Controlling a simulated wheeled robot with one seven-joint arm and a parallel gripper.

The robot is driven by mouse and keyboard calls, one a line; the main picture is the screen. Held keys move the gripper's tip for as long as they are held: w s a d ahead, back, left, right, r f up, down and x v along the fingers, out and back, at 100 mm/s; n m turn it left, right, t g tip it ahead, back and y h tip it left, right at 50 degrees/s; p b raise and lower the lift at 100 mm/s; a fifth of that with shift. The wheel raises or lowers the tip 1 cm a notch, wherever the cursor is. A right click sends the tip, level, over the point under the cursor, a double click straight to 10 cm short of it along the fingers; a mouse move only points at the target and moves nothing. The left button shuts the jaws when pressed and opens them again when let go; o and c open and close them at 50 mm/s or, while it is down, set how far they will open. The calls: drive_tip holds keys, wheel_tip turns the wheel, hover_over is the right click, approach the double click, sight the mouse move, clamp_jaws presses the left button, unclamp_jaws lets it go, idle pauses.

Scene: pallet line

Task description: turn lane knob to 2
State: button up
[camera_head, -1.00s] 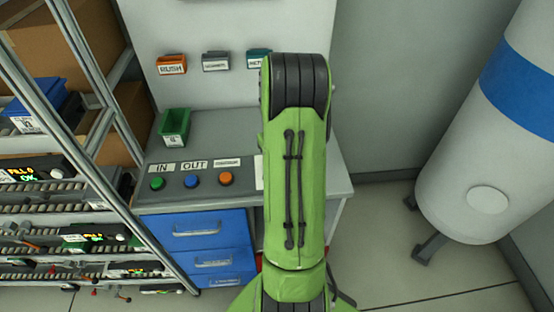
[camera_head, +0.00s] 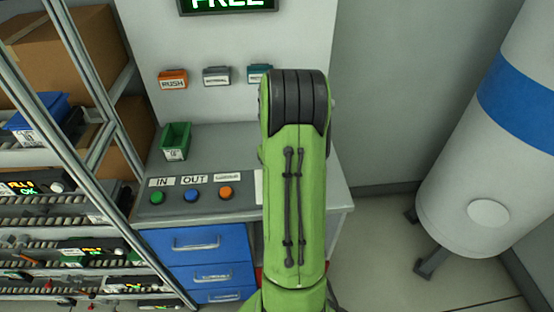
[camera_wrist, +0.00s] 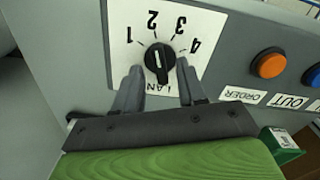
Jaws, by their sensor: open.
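The lane knob (camera_wrist: 160,65) is a black round dial with a raised bar and a short white line, in the wrist view. It sits on a white plate (camera_wrist: 118,15) with the numbers 1 to 4, seen upside down, around it. The white line runs roughly up and down in the picture; I cannot tell which number it marks. My gripper (camera_wrist: 159,70) is open, one finger on each side of the knob. Contact with the knob is not clear. In the head view my green arm hides the knob and the gripper.
Orange (camera_head: 226,193), blue (camera_head: 192,195) and green (camera_head: 157,197) buttons are on the grey console (camera_head: 210,143). A green bin (camera_head: 176,141) stands behind them. A rack (camera_head: 117,152) is at left, a white cylinder (camera_head: 487,180) at right. Small bins (camera_head: 172,79) hang on the back panel.

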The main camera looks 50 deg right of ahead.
wheel_tip(320, 180, up, 15)
drive_tip(key=p, duration=0.2)
drive_tip(key=shift+f, duration=0.1)
